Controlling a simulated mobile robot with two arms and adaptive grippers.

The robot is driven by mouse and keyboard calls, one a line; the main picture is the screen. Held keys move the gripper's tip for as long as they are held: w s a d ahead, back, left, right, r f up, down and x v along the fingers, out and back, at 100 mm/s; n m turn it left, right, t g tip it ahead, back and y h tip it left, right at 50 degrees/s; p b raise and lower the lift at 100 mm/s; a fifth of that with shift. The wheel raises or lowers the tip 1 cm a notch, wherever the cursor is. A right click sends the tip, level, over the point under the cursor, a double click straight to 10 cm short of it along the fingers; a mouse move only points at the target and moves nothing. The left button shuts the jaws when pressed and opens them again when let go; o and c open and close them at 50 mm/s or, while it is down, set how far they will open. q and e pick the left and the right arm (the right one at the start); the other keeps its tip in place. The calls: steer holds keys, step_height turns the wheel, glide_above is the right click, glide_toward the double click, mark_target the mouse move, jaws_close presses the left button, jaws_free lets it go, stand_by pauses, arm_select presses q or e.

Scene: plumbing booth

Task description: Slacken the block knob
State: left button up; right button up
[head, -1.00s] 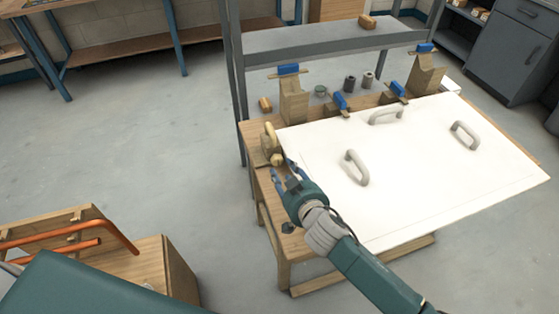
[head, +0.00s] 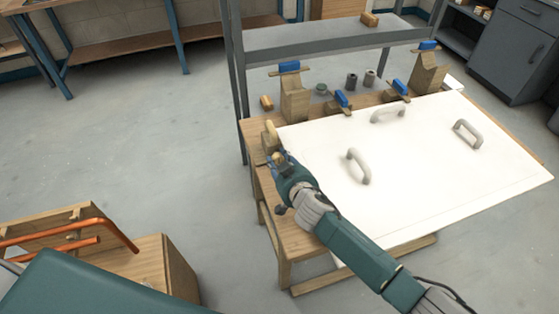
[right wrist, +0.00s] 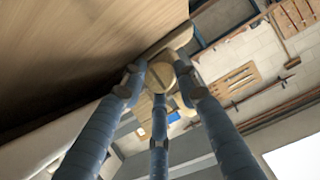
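The wooden block (head: 269,136) stands at the left edge of the white board on the workbench. Its pale round knob (head: 279,157) is partly hidden behind my right gripper (head: 281,162). In the right wrist view the knob (right wrist: 160,77) shows end-on, with a slot-like line across its face. The three fingers of my right gripper (right wrist: 159,84) are spread around the knob, with visible gaps at its left and right. Whether the lower finger touches it I cannot tell. My left gripper is not in view.
The white board (head: 420,170) with several grey handles covers most of the wooden bench (head: 290,236). Orange pipes (head: 60,232) lie on a wooden box at lower left. Floor between is clear.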

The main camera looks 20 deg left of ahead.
steer(key=shift+c, duration=1.4)
steer(key=shift+s+a+f+n+t+h+b, duration=0.1)
steer(key=shift+a+n+t+h+b, duration=0.15)
steer(key=shift+n+t+h+b, duration=0.55)
steer(key=shift+n+g+b, duration=0.3)
steer(key=shift+n+b, duration=0.1)
steer(key=shift+b, duration=0.15)
steer(key=shift+n, duration=0.3)
steer(key=shift+d+r, duration=0.1)
steer(key=shift+r, duration=0.1)
steer(key=o, duration=0.8)
steer(key=shift+o, duration=0.2)
steer(key=v, duration=1.2)
steer(key=shift+f, duration=0.15)
